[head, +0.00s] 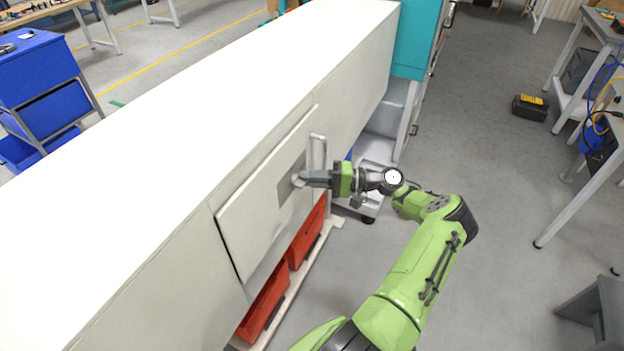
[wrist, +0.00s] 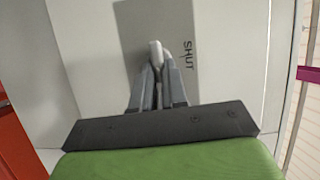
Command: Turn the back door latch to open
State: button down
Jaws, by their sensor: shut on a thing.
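The back door (head: 258,212) is a pale panel on the side of the long white cabinet, and it stands slightly proud of the cabinet face. A grey plate (head: 287,184) sits on the door. My gripper (head: 301,179) is at this plate, with its fingers shut on the latch. In the wrist view the light-coloured latch (wrist: 156,52) shows between and beyond the dark fingertips (wrist: 158,78), over the grey plate (wrist: 135,25). The word SHUT is printed on the plate to the right of the latch. Most of the latch is hidden by the fingers.
A pale upright handle-like bar (head: 318,152) is at the door's right edge. Red bins (head: 265,303) are below the cabinet. A teal machine part (head: 415,40) stands at the cabinet's far end. The grey floor (head: 470,200) to the right is mostly clear.

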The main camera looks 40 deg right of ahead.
jog(key=shift+a+m, duration=0.1)
jog(key=shift+m, duration=0.2)
jog(key=c, duration=1.3)
grip_release()
jog(key=shift+o, duration=0.7)
jog(key=shift+w+f, duration=0.1)
jog(key=shift+w, duration=0.1)
jog(key=b+v, duration=0.2)
jog(key=v, duration=1.3)
jog(key=shift+s+d+f+b, duration=0.2)
jog(key=shift+s+b, duration=0.1)
jog(key=shift+b, duration=0.1)
